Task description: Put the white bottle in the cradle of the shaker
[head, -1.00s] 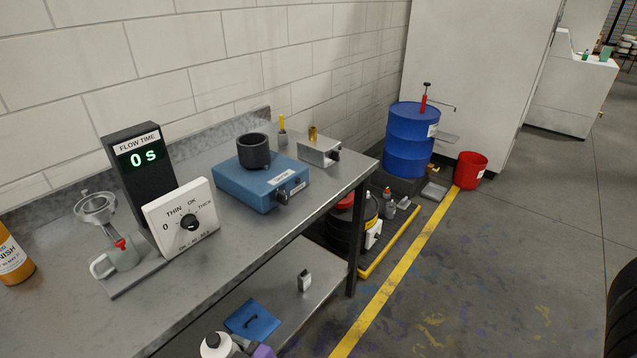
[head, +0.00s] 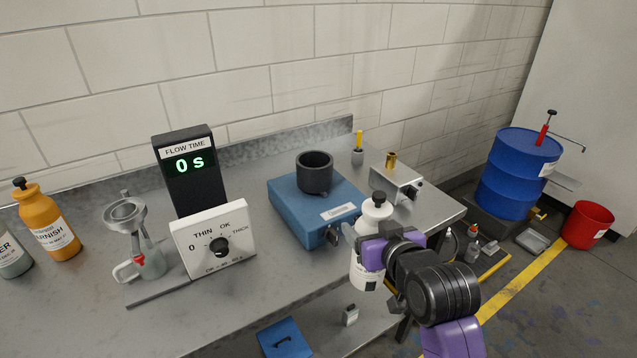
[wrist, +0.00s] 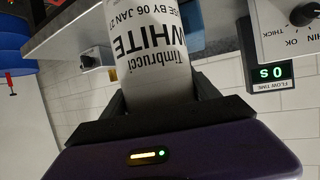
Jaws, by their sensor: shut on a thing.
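The white bottle (head: 375,214) has a black cap and stands upright in my gripper, in front of the bench's front edge. My gripper (wrist: 165,95) is shut on it; the wrist view shows the bottle's label reading WHITE between the fingers. In the head view the purple and black wrist hides part of the bottle's side. The shaker is a blue box (head: 292,209) on the bench with a black, open-topped cup-shaped cradle (head: 314,174) on it. The cradle looks empty, and the bottle is to its right and nearer the camera.
The dial box (head: 214,243), flow-time display (head: 189,170) and flow cup stand (head: 128,215) are left of the shaker. A grey box with a brass piece (head: 396,181) is to its right. An orange varnish bottle (head: 48,222) stands far left. A lower shelf is below.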

